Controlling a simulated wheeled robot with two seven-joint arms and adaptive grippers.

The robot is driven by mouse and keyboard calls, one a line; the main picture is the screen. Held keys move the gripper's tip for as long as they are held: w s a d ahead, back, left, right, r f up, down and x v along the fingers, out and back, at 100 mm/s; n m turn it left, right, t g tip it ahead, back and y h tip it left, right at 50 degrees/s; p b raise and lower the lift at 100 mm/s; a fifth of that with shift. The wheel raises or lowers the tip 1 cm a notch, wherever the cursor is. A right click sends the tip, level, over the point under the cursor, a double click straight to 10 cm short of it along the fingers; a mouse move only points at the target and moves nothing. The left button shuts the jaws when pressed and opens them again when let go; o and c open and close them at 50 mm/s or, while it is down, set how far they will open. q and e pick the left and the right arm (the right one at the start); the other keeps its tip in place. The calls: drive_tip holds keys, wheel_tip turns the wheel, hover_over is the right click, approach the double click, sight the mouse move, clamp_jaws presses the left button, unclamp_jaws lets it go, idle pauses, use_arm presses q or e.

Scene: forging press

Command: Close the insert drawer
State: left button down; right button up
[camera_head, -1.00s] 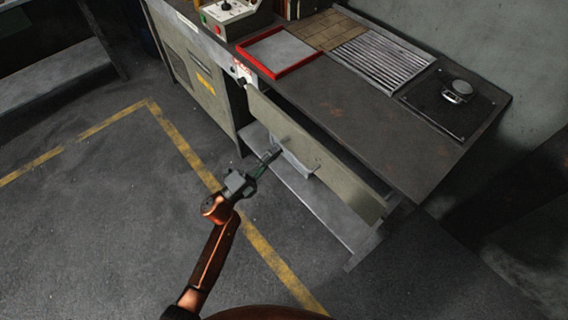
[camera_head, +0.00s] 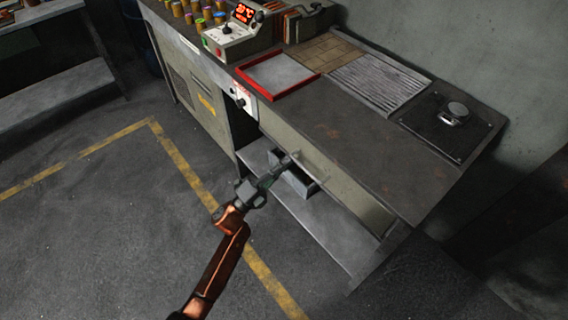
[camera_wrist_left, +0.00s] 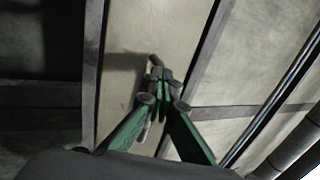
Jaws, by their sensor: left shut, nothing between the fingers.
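The insert drawer (camera_head: 335,180) is under the workbench top, with its long beige front nearly level with the bench edge. The beige front also fills the middle of the left wrist view (camera_wrist_left: 133,28), with a small dark handle at the fingertips. My left gripper (camera_head: 290,160) is shut, with nothing between its fingers, and its tips are at the drawer front. In the left wrist view its green fingers (camera_wrist_left: 160,88) meet at the handle; whether they touch it I cannot tell. My right gripper is not in view.
The workbench top (camera_head: 345,145) carries a red-rimmed tray (camera_head: 270,92), a ribbed metal plate (camera_head: 380,82), a dark plate with a knob (camera_head: 452,125) and a control box (camera_head: 232,38). A grey bin (camera_head: 300,183) sits on the lower shelf (camera_head: 325,222). Open floor lies left.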

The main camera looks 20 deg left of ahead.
use_arm(q)
drive_tip(key=p+v, duration=0.1)
drive_tip(key=v, duration=1.3)
drive_tip(key=shift+p, duration=0.3)
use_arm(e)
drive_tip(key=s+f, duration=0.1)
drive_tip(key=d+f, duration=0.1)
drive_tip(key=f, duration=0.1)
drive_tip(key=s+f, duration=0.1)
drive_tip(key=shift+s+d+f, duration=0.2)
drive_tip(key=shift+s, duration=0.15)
